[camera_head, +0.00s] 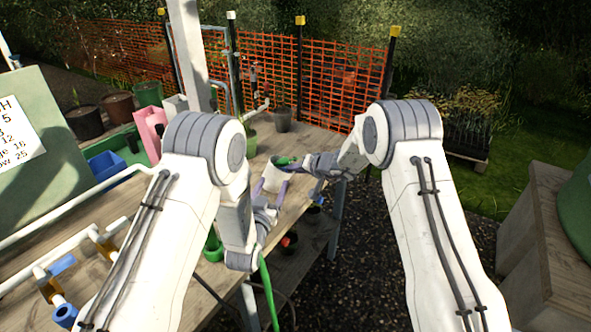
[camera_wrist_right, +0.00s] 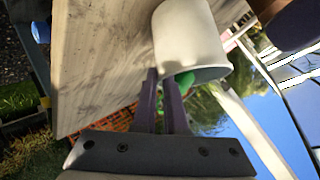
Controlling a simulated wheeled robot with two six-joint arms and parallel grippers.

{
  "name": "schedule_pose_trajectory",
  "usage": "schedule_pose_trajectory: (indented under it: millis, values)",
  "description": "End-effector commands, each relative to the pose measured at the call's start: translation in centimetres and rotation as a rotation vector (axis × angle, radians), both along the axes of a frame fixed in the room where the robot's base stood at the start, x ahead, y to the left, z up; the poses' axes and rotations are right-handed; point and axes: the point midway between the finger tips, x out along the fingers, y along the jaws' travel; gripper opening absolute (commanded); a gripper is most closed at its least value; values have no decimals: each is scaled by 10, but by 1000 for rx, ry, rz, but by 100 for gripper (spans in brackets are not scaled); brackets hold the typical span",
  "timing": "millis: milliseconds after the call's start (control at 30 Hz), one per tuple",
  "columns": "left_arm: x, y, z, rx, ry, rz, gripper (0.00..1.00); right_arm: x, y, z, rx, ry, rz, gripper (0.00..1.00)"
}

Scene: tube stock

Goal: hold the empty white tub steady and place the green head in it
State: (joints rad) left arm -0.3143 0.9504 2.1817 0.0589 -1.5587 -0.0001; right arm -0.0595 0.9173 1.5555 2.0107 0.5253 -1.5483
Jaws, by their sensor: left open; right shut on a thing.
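The white tub (camera_head: 273,179) stands near the right edge of the wooden bench. My left gripper (camera_head: 270,189) is open, with one purple finger on each side of the tub; whether they touch it I cannot tell. My right gripper (camera_head: 297,166) is shut on the green head (camera_head: 284,160) at the tub's mouth. In the right wrist view the tub (camera_wrist_right: 190,40) is close beyond the purple fingers of the right gripper (camera_wrist_right: 163,75). The green head (camera_wrist_right: 186,81) shows there only in part, by the tub's rim. How far it is inside is hidden.
A pink holder (camera_head: 150,130) and a blue crate (camera_head: 105,165) stand at the back left of the bench. A potted plant (camera_head: 283,120) is at the back. White pipework (camera_head: 75,205) runs along the left. Orange mesh fencing (camera_head: 340,85) closes the background.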

Motion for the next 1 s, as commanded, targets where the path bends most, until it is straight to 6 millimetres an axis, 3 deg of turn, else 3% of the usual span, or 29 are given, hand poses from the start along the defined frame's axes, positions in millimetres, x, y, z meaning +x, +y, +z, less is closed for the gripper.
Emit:
schedule_pose_trajectory:
  millis: [400, 500, 867, 1000]
  values:
    - [-10, 3, 2, -1, -5, 0, 68, 0, 1, 0, 0, 0, 2, 0]
    - [-10, 3, 2, -1, -5, 0, 68, 0, 1, 0, 0, 0, 2, 44]
    - [-9, 3, 2, -2, -6, 1, 68, -2, -1, 1, -1, 0, 1, 44]
    - [-9, 3, 2, -2, -6, 1, 68, -11, -8, 10, 1, 0, 1, 44]
